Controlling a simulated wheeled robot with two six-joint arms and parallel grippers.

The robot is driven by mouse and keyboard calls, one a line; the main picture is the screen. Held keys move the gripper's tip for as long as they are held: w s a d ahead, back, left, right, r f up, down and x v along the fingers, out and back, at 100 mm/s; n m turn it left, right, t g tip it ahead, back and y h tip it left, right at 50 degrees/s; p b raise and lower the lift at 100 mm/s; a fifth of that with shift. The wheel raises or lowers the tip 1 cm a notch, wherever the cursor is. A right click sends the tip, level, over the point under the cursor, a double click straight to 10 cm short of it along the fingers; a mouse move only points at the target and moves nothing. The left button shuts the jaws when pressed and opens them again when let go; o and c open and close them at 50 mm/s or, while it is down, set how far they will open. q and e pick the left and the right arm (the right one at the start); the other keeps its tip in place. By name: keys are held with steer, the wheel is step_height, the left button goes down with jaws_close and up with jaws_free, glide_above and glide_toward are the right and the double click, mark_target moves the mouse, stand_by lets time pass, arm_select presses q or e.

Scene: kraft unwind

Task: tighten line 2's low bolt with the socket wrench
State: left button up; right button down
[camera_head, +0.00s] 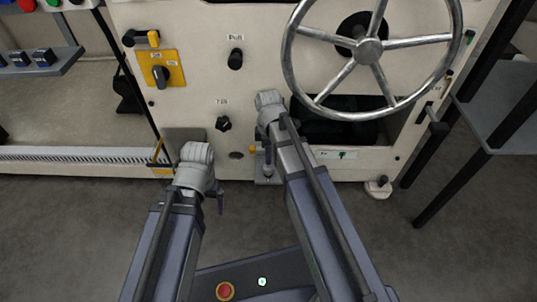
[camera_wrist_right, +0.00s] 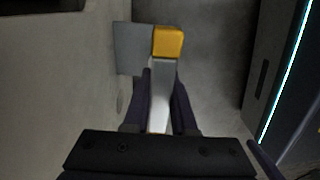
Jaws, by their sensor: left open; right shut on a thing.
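My right gripper (camera_head: 266,160) is low in front of the cream machine panel in the head view. It is shut on a slim silver tool with a yellow end, seen as the socket wrench (camera_wrist_right: 168,42) in the right wrist view. The wrench's yellow end also shows beside the gripper in the head view (camera_head: 253,149). I cannot make out the low bolt.
The cream machine (camera_head: 200,20) fills the back, with a large handwheel (camera_head: 368,50), a yellow switch plate (camera_head: 162,69) and black knobs (camera_head: 235,59). A dark table frame (camera_head: 500,120) stands at the right. The grey floor (camera_head: 70,230) at the left is clear.

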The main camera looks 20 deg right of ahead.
steer(key=shift+f, duration=0.1)
stand_by(0.4)
steer(key=shift+m, duration=1.2)
steer(key=shift+f+m, duration=0.1)
steer(key=shift+m, duration=0.8)
steer(key=shift+m, duration=1.4)
